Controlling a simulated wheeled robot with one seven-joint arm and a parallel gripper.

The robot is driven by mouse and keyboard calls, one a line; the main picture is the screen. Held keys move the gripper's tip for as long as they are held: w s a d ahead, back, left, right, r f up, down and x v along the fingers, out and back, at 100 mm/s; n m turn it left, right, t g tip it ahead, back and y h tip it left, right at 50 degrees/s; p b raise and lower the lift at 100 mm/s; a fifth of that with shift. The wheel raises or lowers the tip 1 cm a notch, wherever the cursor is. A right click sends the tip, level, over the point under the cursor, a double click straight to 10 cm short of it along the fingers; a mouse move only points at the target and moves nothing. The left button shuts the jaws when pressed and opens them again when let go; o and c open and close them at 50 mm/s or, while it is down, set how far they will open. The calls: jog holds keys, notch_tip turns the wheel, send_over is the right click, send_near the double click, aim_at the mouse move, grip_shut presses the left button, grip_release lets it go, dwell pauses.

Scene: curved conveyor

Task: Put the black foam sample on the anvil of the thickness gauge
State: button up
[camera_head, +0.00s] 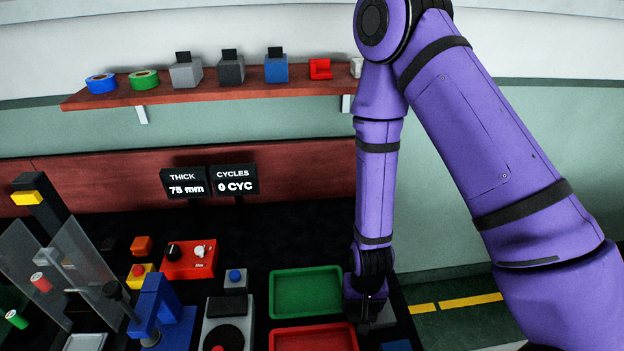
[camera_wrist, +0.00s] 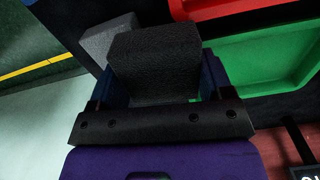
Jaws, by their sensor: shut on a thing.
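The black foam sample (camera_wrist: 158,62) is a dark, rough-faced block between the two fingers of my gripper (camera_wrist: 160,76) in the wrist view. My gripper is shut on it. In the head view my gripper (camera_head: 366,296) is at the right end of the dark bench, beside the green tray, and the foam is hard to tell from the dark fingers. A blue C-shaped frame (camera_head: 158,304) with a small metal disc at its foot stands at the left front; it looks like the thickness gauge. The THICK display (camera_head: 186,183) reads 75 mm.
A grey block (camera_wrist: 104,42) is close beside the foam. The green tray (camera_head: 306,270) and red tray (camera_head: 314,328) lie left of my gripper. A grey unit with a black disc (camera_head: 224,338), a red control box (camera_head: 190,260) and clear shields (camera_head: 85,255) stand farther left.

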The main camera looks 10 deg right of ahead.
jog(key=w+d+r, duration=0.3)
jog(key=w+d, duration=0.1)
jog(key=w, duration=0.3)
jog(key=w+d+r, duration=0.3)
jog(key=w+d, duration=0.2)
jog(key=w, duration=0.3)
jog(key=w+d+r+n, duration=0.1)
jog(key=w+d+r, duration=0.2)
jog(key=w+d, duration=0.2)
jog(key=shift+w, duration=1.25)
jog(key=shift+r, duration=0.1)
